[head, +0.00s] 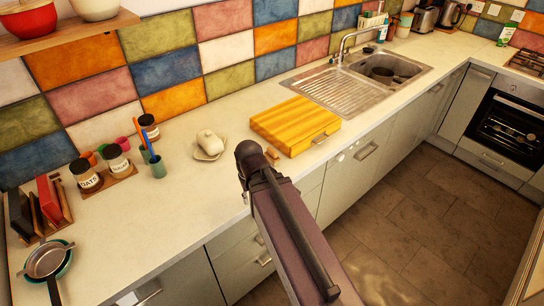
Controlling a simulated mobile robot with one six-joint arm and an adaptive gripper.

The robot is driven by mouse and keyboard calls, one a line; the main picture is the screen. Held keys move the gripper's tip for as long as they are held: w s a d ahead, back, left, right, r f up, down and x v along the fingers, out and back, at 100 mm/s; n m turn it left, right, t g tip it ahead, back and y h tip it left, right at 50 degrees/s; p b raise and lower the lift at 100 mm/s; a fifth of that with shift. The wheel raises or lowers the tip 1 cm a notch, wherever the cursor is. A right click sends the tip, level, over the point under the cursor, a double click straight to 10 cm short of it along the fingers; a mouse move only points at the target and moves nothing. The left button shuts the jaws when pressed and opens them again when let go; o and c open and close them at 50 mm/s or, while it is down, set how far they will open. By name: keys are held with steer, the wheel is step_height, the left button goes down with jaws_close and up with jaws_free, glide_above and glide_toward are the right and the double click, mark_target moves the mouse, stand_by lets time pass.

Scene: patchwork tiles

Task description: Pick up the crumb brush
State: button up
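A small tan, wooden-looking piece (272,153) shows on the worktop just right of the dark end of my arm, in front of the yellow wooden box. It may be part of the crumb brush, but most of it is hidden or too small to tell. My arm reaches in from the bottom right, over the counter's front edge. My gripper does not show; the arm's own dark joint blocks the view there.
The yellow wooden box (295,124) stands behind the piece. A white butter dish (209,145) and a green cup (157,165) with utensils stand to the left. Jars on a wooden tray (106,185) are farther left. The sink (380,72) is right. The front-left worktop is mostly clear.

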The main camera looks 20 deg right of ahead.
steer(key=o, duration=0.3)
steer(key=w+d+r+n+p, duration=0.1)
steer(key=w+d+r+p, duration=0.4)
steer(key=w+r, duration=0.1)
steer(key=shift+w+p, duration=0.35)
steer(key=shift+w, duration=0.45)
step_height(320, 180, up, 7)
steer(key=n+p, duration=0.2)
steer(key=p, duration=0.5)
glide_above(273, 149)
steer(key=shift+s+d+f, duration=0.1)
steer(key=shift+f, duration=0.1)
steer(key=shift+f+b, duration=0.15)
steer(key=shift+b, duration=0.2)
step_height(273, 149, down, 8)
steer(key=b, duration=0.8)
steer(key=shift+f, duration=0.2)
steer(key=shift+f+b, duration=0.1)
steer(key=shift+b, duration=0.2)
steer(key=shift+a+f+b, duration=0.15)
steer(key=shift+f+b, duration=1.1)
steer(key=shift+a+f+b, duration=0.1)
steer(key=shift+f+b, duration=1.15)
